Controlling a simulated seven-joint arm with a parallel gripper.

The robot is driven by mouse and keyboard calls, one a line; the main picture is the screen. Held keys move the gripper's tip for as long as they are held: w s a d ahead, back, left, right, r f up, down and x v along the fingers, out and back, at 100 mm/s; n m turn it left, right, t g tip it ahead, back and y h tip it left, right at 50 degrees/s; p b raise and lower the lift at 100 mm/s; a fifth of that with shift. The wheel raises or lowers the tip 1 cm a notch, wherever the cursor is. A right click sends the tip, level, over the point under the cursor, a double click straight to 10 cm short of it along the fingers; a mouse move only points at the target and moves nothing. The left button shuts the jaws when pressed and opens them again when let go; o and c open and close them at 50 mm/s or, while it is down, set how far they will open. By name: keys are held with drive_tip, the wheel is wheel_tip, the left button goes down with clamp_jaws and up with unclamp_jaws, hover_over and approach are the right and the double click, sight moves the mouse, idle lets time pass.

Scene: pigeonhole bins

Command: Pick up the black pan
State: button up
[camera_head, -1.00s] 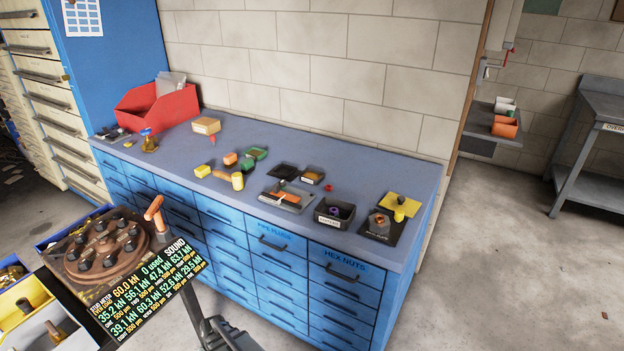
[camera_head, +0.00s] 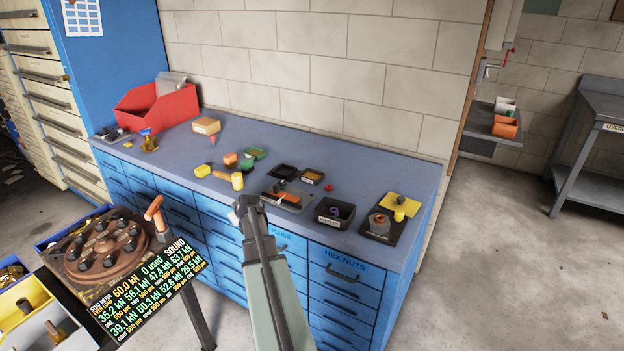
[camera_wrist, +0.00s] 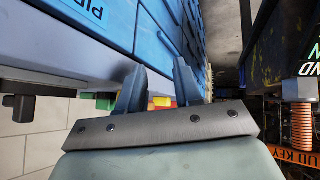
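Several small black open pans sit on the blue bench top. An empty-looking black pan (camera_head: 284,172) lies at the back, and a smaller one with orange-tan contents (camera_head: 312,177) is to its right. A deeper, labelled black pan (camera_head: 334,212) with a small purple piece inside stands near the front edge. I cannot tell which is the task's pan. My gripper (camera_head: 249,204) is at the bench's front edge, left of these pans. In the wrist view its two fingers (camera_wrist: 158,76) are apart with nothing held between them.
A grey tray with an orange piece (camera_head: 286,199) lies between my gripper and the labelled pan. Yellow, orange and green pieces (camera_head: 237,180) lie behind my gripper. A black plate with a hex nut (camera_head: 380,224) is at the right. A red bin (camera_head: 158,107) stands back left.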

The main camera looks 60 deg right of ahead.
drive_tip(key=w+d+r+n+g+h, duration=0.1)
drive_tip(key=w+d+r+n+g, duration=0.1)
drive_tip(key=d+r+n, duration=0.9)
drive_tip(key=s+d+r+n+g, duration=0.25)
drive_tip(key=s+d+n, duration=0.2)
drive_tip(key=d, duration=0.45)
drive_tip(key=s+d+r+n+g, duration=0.25)
drive_tip(key=d+n+g, duration=0.2)
drive_tip(key=d, duration=0.55)
drive_tip(key=t, duration=0.1)
hover_over(300, 178)
drive_tip(key=shift+y, duration=0.4)
drive_tip(key=f, duration=0.8)
drive_tip(key=shift+w+d+f, duration=0.1)
drive_tip(key=shift+w+d, duration=0.15)
drive_tip(key=shift+d, duration=0.15)
drive_tip(key=shift+d+x, duration=0.15)
drive_tip(key=shift+x, duration=1.1)
drive_tip(key=shift+d+x, duration=0.1)
drive_tip(key=shift+x, duration=1.2)
drive_tip(key=shift+w, duration=0.2)
clamp_jaws()
